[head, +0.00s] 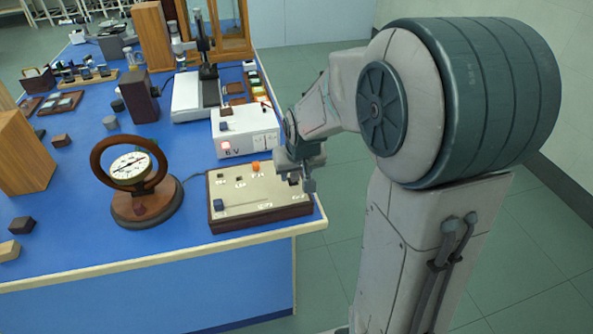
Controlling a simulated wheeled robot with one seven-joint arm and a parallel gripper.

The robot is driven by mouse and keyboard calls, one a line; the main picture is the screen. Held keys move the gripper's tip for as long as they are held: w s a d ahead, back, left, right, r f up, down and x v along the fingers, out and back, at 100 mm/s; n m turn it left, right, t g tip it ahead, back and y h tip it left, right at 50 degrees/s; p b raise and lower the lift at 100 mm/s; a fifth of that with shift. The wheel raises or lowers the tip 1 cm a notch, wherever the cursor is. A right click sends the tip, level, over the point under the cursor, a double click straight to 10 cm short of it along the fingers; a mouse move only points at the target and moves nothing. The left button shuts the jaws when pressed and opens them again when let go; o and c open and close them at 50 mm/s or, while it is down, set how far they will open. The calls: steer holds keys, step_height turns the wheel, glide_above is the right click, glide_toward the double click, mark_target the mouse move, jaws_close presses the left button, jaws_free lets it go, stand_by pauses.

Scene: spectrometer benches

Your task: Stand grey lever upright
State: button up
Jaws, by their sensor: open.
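A switch panel (258,214) with a pale top and dark wooden sides lies near the right front corner of the blue bench. It carries an orange knob (256,166), small dark switches (240,178) and a blue-grey block (220,204) at its front left. I cannot pick out the grey lever for certain at this size; my gripper may hide it. My gripper (301,184) is open and points down over the right end of the panel. I cannot tell whether it touches anything there.
A white power box (230,146) with a lit red switch stands just behind the panel. A round dial instrument (133,168) on a wooden base stands to the left. The bench's right edge (320,205) lies close to my gripper. Blue bench top (150,245) is clear in front.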

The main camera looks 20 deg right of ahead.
jaws_close()
steer(key=shift+w+r+g+p, duration=0.25)
steer(key=shift+g+p, duration=0.05)
steer(key=shift+p, duration=0.55)
steer(key=shift+w+r+g+p, duration=0.2)
steer(key=shift+w+g+p, duration=0.3)
steer(key=shift+p, duration=0.55)
steer(key=g+p, duration=0.1)
steer(key=p, duration=0.1)
steer(key=w+g+p, duration=0.1)
steer(key=p, duration=0.1)
steer(key=shift+w+g, duration=0.3)
steer(key=shift+g, duration=0.1)
steer(key=shift+w+f+g+p, duration=0.15)
steer(key=shift+w+g+p, duration=0.15)
steer(key=shift+g+p, duration=0.3)
jaws_free()
